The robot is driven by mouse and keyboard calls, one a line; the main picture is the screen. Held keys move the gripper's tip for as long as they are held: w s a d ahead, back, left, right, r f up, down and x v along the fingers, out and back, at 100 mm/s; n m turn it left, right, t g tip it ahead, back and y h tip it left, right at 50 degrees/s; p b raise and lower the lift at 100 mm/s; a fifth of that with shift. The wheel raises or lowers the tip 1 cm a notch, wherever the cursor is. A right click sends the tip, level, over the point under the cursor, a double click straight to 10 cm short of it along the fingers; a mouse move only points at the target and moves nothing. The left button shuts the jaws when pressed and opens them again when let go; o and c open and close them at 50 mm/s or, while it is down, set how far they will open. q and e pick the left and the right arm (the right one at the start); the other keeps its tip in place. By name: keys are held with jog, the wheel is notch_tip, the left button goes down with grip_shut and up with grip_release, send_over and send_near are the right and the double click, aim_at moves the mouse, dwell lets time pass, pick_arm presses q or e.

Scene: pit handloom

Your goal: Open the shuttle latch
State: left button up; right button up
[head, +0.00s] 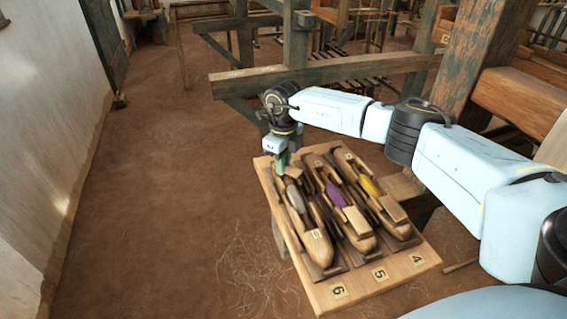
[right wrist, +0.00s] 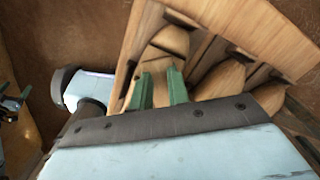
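A wooden tray (head: 325,302) holds three wooden boat shuttles side by side, above the labels 6, 5 and 4. The left shuttle (head: 318,247) carries a grey bobbin (head: 296,199), and a small wooden block (head: 293,172) shows at its far end. The middle shuttle (head: 362,242) has a purple bobbin and the right shuttle (head: 401,231) a yellow one. My right gripper (head: 281,166) points down at the far end of the left shuttle. In the right wrist view its green fingers (right wrist: 160,88) stand apart over wood; contact is unclear. I cannot make out which part is the latch.
A loom frame beam (head: 330,70) crosses behind my right arm, and a thick post (head: 480,50) stands at right. Brown floor (head: 160,190) is clear left of the tray. A small dark and teal part (right wrist: 14,104) at the wrist view's left edge may be my left gripper.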

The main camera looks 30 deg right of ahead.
jog(key=shift+c, duration=0.5)
grip_shut()
jog(key=shift+n, duration=0.4)
jog(key=n, duration=0.4)
jog(key=shift+r+n, duration=0.1)
jog(key=shift+n, duration=2.5)
pick_arm(q)
jog(key=shift+a+f, duration=0.1)
jog(key=shift+a, duration=0.1)
pick_arm(e)
jog(key=shift+n, duration=0.4)
pick_arm(q)
jog(key=shift+s, duration=0.1)
